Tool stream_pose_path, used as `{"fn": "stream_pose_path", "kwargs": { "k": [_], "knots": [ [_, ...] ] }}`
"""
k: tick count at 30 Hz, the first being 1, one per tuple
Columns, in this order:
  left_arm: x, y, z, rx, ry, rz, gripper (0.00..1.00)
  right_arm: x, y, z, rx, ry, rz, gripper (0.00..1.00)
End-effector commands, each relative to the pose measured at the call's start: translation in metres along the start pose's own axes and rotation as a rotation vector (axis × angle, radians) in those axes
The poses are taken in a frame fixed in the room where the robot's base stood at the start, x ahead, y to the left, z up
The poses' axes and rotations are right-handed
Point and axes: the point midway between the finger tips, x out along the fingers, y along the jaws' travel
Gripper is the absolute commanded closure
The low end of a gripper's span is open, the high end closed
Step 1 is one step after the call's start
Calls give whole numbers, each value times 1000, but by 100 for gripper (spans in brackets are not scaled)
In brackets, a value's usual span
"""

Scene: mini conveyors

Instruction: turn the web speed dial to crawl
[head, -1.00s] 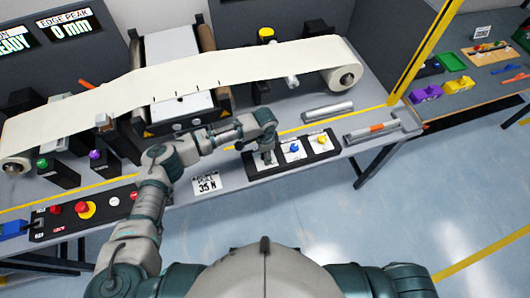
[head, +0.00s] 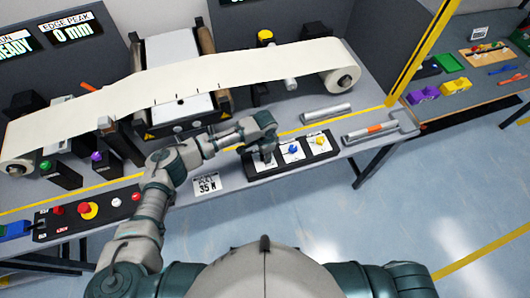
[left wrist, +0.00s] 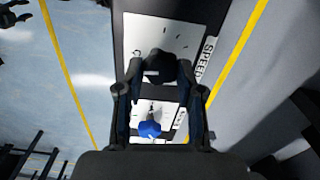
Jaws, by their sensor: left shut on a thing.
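The web speed dial is a black knob (left wrist: 159,66) on a white plate (left wrist: 185,35) printed "SPEED" in the left wrist view. My left gripper (left wrist: 160,75) is shut on this knob, with one finger on each side. In the head view my left gripper (head: 267,156) points down at the left end of the black dial panel (head: 318,153) and hides most of the knob. The knob's pointer and exact setting cannot be read. My right gripper is out of view.
A blue dial (head: 292,149) and a yellow dial (head: 320,141) sit to the right on the same panel. The paper web (head: 240,66) runs behind my arm. A button box (head: 110,206) with red buttons is at left. A grey bar with an orange part (head: 375,129) lies at right.

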Motion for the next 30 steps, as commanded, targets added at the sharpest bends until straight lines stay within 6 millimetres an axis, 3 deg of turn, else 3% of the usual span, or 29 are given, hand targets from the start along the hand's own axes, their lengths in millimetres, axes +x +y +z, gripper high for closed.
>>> {"fn": "stream_pose_path", "kwargs": {
  "k": [6, 15, 30],
  "knots": [
    [-5, 1, 1, -169, -3, 4, 98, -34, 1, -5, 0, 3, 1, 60],
    [-5, 0, 1, -420, -4, 2, 98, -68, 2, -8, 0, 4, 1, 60],
    [-2, -1, 0, -658, 0, 0, 98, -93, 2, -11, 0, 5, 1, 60]
  ]
}}
